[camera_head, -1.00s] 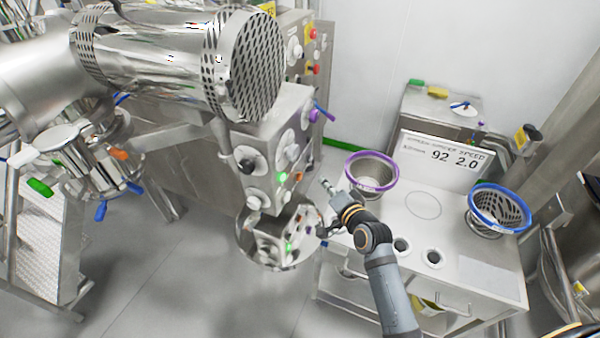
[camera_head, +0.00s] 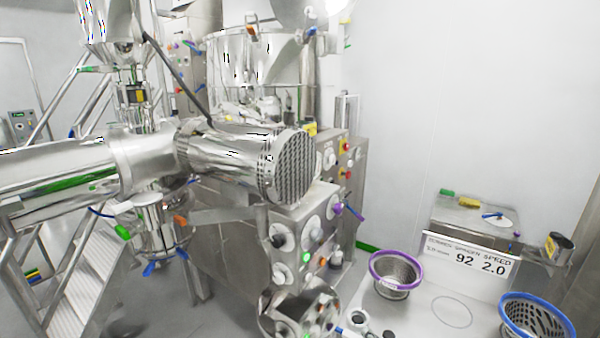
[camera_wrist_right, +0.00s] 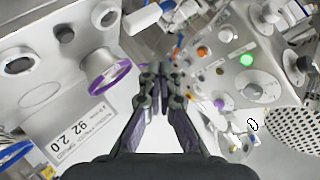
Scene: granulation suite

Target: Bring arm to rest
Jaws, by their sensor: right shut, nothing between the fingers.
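My right gripper (camera_wrist_right: 160,82) shows in the wrist view with its dark fingers closed together and nothing between them. It hangs over floor between the mill's control panel and the work table. My left gripper is not in view.
A purple-rimmed sieve (camera_head: 396,272) and a blue-rimmed sieve (camera_head: 537,318) stand on the white table by a sign (camera_head: 467,258) reading 92 and 2.0. The steel machine's panel (camera_head: 300,245) with knobs is left of them. A perforated screen (camera_head: 297,168) juts out.

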